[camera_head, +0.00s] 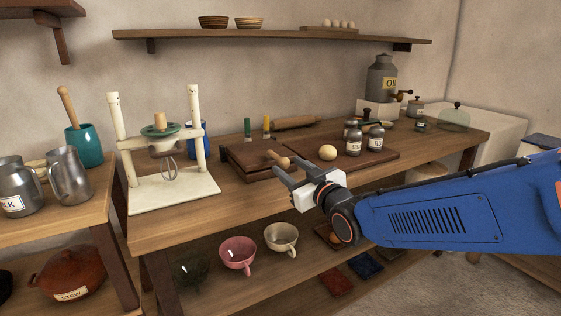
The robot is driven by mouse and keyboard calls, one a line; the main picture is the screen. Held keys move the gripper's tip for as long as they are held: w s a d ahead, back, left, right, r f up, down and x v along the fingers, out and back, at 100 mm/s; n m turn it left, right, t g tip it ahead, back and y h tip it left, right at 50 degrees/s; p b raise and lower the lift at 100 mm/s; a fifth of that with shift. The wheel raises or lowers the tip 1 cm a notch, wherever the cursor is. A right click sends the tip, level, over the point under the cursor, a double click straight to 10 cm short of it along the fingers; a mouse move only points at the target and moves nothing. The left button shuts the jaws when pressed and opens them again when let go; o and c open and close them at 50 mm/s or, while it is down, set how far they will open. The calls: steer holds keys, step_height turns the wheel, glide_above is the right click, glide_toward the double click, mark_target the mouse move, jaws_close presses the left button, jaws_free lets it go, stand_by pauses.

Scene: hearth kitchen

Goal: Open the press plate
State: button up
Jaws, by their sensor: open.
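The press (243,156) is a dark wooden slab on the wooden counter, and its plate looks lowered flat. A light wooden handle (277,158) sticks out at its right front. My gripper (285,168) is open, its two grey fingers pointing left toward the handle. The fingertips look close to the handle or beside it; I cannot tell whether they touch it. Part of the press's right front is hidden behind the fingers.
A pale dough ball (327,152) and metal jars (375,138) stand to the right of the press. A cream stand with a whisk (168,165) is to its left. A rolling pin (296,122) lies behind. Cups (237,254) sit on the lower shelf.

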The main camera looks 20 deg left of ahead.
mark_target(281, 160)
steer(key=shift+x, duration=2.95)
steer(key=shift+c, duration=0.6)
jaws_close()
